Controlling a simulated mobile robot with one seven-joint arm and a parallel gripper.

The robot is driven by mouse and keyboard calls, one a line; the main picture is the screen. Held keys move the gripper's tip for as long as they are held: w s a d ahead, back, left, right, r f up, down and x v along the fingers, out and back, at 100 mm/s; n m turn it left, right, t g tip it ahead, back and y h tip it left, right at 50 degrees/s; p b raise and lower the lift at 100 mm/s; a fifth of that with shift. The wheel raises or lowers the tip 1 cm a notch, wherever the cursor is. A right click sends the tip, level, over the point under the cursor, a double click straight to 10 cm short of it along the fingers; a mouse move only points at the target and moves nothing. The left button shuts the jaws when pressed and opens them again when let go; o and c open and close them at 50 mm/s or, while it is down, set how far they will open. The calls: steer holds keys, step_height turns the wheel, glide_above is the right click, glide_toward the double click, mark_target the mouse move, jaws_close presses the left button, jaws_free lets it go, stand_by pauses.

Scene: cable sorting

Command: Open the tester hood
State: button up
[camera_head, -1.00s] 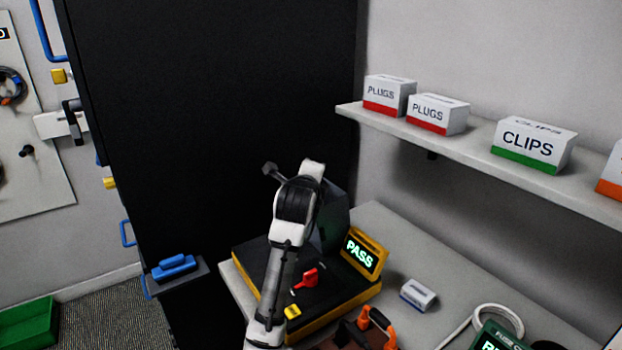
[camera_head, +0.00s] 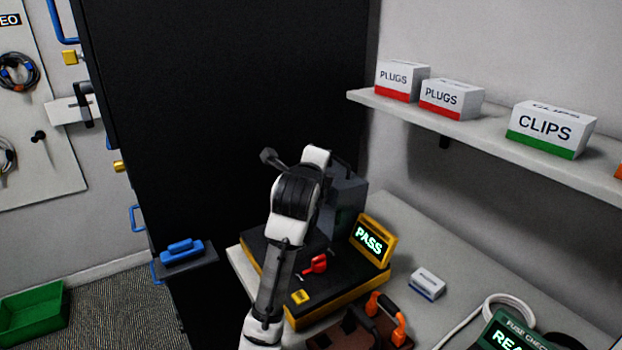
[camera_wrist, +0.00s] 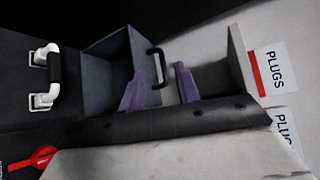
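The tester (camera_head: 330,300) is a black and yellow unit on the bench with a lit PASS display (camera_head: 369,240) and a red lever (camera_head: 316,264). Its dark grey hood (camera_head: 349,196) stands raised at the back of the tester, partly hidden behind my arm. In the wrist view the hood (camera_wrist: 103,82) shows its hollow side, with a black handle (camera_wrist: 158,63) at its edge. My gripper (camera_wrist: 161,72) is open, its two purple fingers apart. The handle appears between them in the picture; contact cannot be told. My gripper's fingers are hidden in the head view.
A tall black cabinet (camera_head: 220,120) stands close behind and left of the tester. A shelf (camera_head: 470,132) with PLUGS and CLIPS boxes runs along the right wall. A small white box (camera_head: 427,283), an orange-handled tool (camera_head: 386,318) and a green fuse checker (camera_head: 505,335) lie on the bench.

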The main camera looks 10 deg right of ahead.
steer(key=b+v, duration=0.1)
steer(key=v, duration=0.7)
steer(key=shift+b, duration=0.35)
